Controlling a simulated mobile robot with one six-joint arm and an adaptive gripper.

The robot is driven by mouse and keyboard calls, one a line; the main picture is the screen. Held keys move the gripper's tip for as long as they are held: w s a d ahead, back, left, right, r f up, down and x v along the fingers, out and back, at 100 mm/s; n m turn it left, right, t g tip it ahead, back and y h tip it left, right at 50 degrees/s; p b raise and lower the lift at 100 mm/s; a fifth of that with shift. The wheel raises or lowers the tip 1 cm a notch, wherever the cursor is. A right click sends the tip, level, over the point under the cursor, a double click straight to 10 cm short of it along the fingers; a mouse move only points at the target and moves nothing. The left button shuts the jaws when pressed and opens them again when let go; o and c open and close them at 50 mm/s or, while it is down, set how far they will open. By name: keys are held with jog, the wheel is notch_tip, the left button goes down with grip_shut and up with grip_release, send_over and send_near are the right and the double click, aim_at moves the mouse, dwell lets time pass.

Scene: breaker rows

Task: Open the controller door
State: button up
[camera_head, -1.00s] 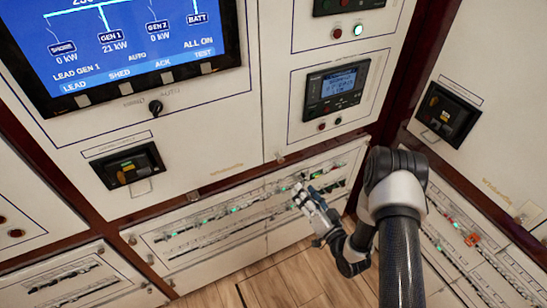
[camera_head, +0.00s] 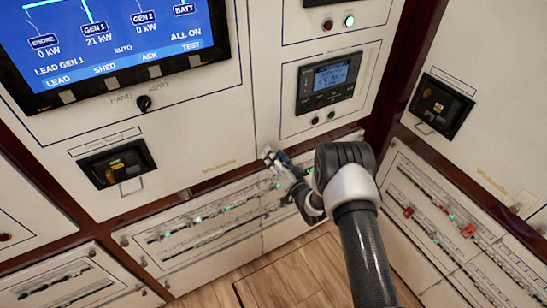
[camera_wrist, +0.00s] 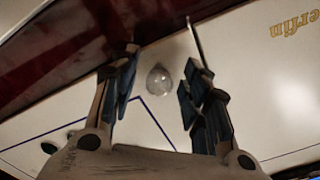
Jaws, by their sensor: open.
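The controller (camera_head: 330,82), a dark unit with a small blue screen, is set in a cream door panel (camera_head: 268,105) in the head view. My gripper (camera_head: 269,154) is at this panel's lower left corner, close to the seam with the panel on its left. In the wrist view a small round shiny knob (camera_wrist: 158,78) sits on the cream panel, between the two open fingers of my gripper (camera_wrist: 163,62). I cannot tell whether the fingers touch it. The knob is hidden by the gripper in the head view. The door looks shut.
A generator display (camera_head: 120,40) and a black breaker (camera_head: 118,165) are on the left panel. Breaker rows (camera_head: 195,225) run below, behind my gripper. Another panel with a breaker (camera_head: 440,105) stands at right. Wooden floor (camera_head: 300,270) is clear below.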

jog(key=shift+w+a, duration=0.3)
jog(key=shift+w, duration=0.1)
grip_shut()
dwell(0.4)
dwell(0.5)
